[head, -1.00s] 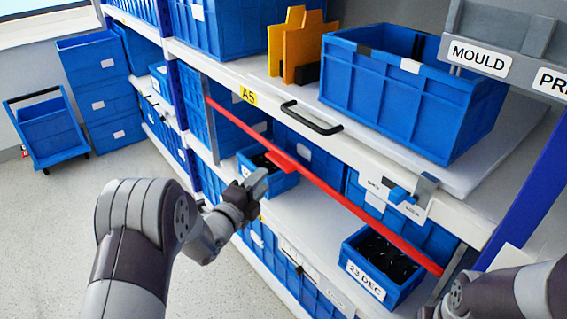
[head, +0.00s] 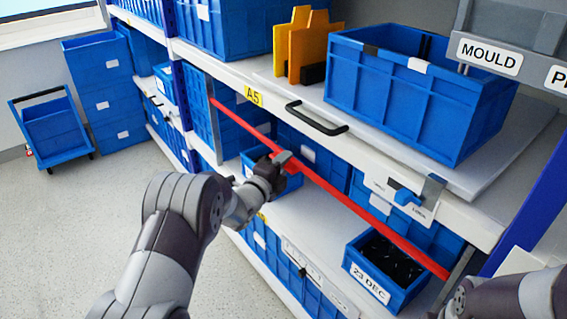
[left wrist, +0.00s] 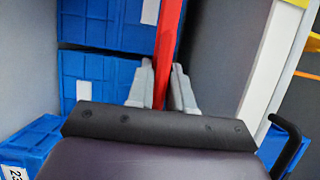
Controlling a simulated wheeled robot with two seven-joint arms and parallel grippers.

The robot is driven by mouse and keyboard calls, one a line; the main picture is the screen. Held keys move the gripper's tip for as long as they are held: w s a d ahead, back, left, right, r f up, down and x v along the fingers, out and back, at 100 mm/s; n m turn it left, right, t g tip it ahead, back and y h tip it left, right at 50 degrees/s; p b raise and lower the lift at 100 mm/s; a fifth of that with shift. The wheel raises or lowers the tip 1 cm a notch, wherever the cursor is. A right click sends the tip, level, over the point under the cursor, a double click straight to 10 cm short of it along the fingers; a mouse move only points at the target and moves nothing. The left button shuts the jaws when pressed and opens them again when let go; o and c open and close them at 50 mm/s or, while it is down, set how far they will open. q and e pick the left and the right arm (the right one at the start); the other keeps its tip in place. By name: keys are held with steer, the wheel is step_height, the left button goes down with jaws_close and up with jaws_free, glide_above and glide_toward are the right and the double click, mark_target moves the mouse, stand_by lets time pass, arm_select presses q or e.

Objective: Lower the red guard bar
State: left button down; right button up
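The red guard bar (head: 335,191) runs slantwise across the front of the lower shelf opening, from upper left to lower right, with a small red tab (head: 291,166) near its middle. My left gripper (head: 280,160) is at this tab. In the left wrist view red material (left wrist: 168,55) lies between the two grey fingers of my left gripper (left wrist: 163,85), with little or no gap on either side. Whether the fingers press on it I cannot tell. My right arm shows at the lower right of the head view, but its fingers are not visible.
A switch with a blue knob (head: 407,196) sits on the shelf front at the right. A black handle (head: 316,118) is above the bar. Blue bins (head: 372,270) stand behind and below the bar.

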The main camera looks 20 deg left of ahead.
arm_select(q)
step_height(320, 180, down, 20)
steer(key=b, duration=1.6)
steer(key=shift+f+b, duration=0.25)
steer(key=shift+b, duration=0.05)
steer(key=c, duration=1.2)
jaws_free()
steer(key=shift+f, duration=0.1)
steer(key=shift+o, duration=0.2)
steer(key=p+v, duration=0.4)
steer(key=v, duration=0.8)
steer(key=shift+s, duration=0.35)
